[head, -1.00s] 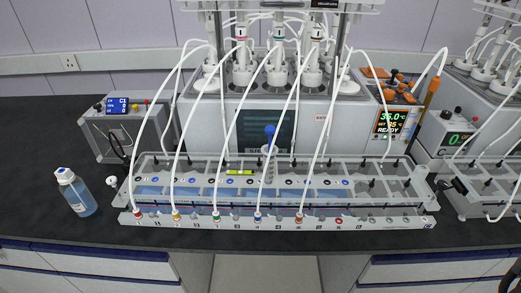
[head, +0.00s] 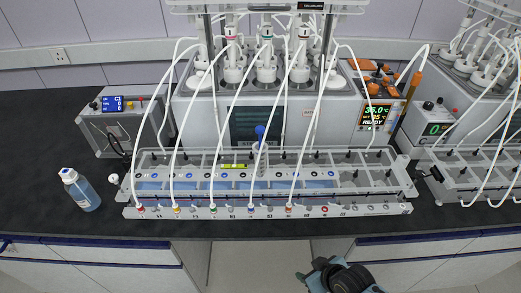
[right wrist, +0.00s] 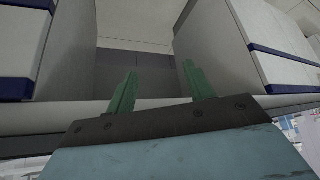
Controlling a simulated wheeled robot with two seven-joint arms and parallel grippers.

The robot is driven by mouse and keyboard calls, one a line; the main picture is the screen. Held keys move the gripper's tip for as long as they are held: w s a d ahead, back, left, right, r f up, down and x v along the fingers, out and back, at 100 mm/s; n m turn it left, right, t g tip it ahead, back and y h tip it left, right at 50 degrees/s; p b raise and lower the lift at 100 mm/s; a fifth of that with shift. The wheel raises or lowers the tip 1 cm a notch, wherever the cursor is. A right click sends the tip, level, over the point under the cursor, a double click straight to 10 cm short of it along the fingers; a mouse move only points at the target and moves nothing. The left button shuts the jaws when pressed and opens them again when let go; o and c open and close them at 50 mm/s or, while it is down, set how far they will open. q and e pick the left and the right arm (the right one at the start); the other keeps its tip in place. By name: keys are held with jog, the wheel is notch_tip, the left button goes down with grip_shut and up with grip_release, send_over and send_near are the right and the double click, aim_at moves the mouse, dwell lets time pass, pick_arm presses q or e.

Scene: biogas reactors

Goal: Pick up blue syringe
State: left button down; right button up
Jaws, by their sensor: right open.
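The blue syringe (head: 260,131) stands upright in the middle of the long grey rack (head: 405,190), with its blue top above the rack and a clear body below. White tubes pass close on both sides of it, and its lower end is hidden in the rack. My right gripper (head: 318,268) is low at the bottom of the head view, in front of the bench edge and well away from the syringe. In the right wrist view its two green fingers (right wrist: 160,82) are apart with nothing between them. My left gripper is not in view.
White tubes arch from the reactor (head: 330,105) down to the rack's front rail. A bottle of blue liquid (head: 82,190) stands left of the rack. A control box (head: 118,125) is behind it. The dark bench (head: 40,150) is clear at the far left.

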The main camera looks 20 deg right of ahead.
aim_at(260, 128)
jog(key=w+a+r+n+t+y+p, duration=0.15)
jog(key=w+r+t+y, duration=0.35)
jog(key=r, duration=1)
jog(key=w+a+r+n+t+y+p, duration=0.1)
jog(key=w+r+t+p, duration=0.15)
jog(key=w+r, duration=0.8)
jog(key=w+a, duration=0.2)
jog(key=w+a+r, duration=0.1)
jog(key=w, duration=0.2)
jog(key=w+a, duration=0.2)
jog(key=shift+w+a+r, duration=0.35)
jog(key=c, duration=1)
notch_tip(260, 128, up, 10)
jog(key=shift+r+p, duration=0.1)
jog(key=shift+p, duration=0.5)
jog(key=shift+r, duration=0.15)
jog(key=shift+r+p, duration=1.3)
jog(key=shift+p, duration=0.35)
